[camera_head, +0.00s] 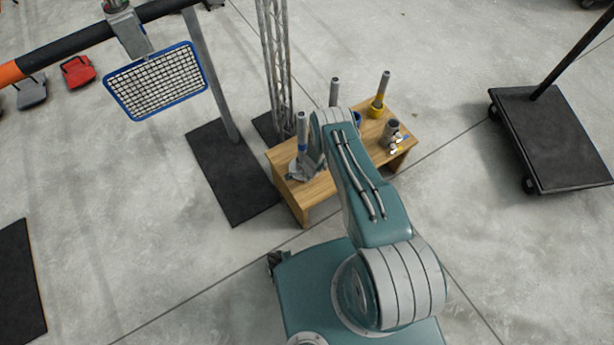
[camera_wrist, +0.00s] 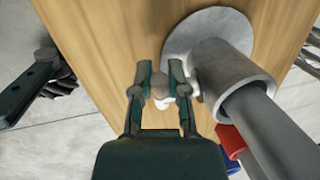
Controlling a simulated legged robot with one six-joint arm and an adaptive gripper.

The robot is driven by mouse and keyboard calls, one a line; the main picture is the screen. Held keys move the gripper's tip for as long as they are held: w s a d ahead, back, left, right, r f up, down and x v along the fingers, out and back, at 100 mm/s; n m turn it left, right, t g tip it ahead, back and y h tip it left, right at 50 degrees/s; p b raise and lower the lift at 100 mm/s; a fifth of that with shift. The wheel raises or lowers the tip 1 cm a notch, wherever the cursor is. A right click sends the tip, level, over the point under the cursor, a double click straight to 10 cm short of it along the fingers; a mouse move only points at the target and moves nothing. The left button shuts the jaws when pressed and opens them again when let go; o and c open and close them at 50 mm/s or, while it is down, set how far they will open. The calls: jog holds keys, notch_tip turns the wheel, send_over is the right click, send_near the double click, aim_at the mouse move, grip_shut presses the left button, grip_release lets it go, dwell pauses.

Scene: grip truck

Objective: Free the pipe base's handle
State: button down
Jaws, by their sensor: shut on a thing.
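The pipe base (camera_wrist: 205,25) is a grey round flange with a wide tube on the wooden table top, seen in the wrist view. A grey pipe (camera_wrist: 283,130) stands in its tube. My gripper (camera_wrist: 161,75) is beside the tube, its two fingers close around a small pale part (camera_wrist: 165,103) low at the base's side, which looks like the handle. The fingers hide much of this part. In the head view a grey pipe (camera_head: 302,130) stands at the table's left end; my arm covers part of the table, and my gripper is not clear there.
The small wooden table (camera_head: 318,190) also holds a pipe in a yellow base (camera_head: 376,109) and a short grey fitting (camera_head: 391,132). A lattice mast (camera_head: 275,60) and a post on a black plate (camera_head: 232,175) stand close to its left. A black cart (camera_head: 555,140) is at right.

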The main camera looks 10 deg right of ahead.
jog(key=shift+a+f+h, duration=0.1)
jog(key=shift+h, duration=0.4)
jog(key=c, duration=0.6)
grip_release()
jog(key=shift+c, duration=0.2)
jog(key=shift+r, duration=4.95)
